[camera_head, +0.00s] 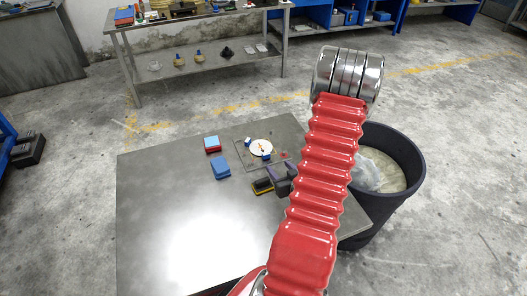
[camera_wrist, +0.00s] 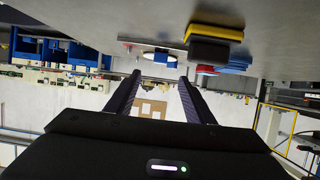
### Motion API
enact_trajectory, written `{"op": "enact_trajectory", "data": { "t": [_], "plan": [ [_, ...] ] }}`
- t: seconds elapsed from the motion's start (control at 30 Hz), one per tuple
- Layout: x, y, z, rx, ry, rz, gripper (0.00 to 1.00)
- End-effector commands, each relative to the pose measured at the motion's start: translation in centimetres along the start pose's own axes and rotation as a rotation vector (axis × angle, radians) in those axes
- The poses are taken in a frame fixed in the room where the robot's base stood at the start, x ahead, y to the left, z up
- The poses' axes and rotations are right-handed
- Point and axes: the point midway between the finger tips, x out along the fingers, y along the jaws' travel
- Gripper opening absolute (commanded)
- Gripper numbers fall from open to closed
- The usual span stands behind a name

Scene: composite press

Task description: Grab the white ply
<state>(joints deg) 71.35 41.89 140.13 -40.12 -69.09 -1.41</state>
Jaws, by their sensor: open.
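The white ply (camera_head: 260,147) looks like a round white disc on a thin grey plate (camera_head: 243,158) on the metal table. Small blue pieces sit at its edge and an orange mark shows on it. In the wrist view, which is upside down, the ply (camera_wrist: 158,57) is a thin white edge seen side-on, partly hidden by a blue block. My gripper (camera_wrist: 160,76) is open, with nothing between its two dark fingers. In the head view my gripper (camera_head: 283,178) is on the near side of the ply, apart from it and partly hidden by my red arm.
A red-and-blue block (camera_head: 212,144) and a blue block (camera_head: 221,168) stand left of the plate. A black-and-yellow block (camera_head: 262,186) lies close beside my gripper; it also shows in the wrist view (camera_wrist: 214,40). A dark bin (camera_head: 403,190) stands right. The table's left side is clear.

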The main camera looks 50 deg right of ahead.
Motion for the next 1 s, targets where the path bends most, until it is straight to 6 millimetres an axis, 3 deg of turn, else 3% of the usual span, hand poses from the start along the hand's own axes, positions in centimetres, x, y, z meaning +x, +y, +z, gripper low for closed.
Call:
{"op": "enact_trajectory", "data": {
  "t": [0.43,1.0],
  "plan": [
    [6.5,-0.1,0.0,-0.001,-0.001,-0.001,0.48],
    [8.1,-0.1,0.0,-0.001,0.000,-0.001,0.48]
  ]
}}
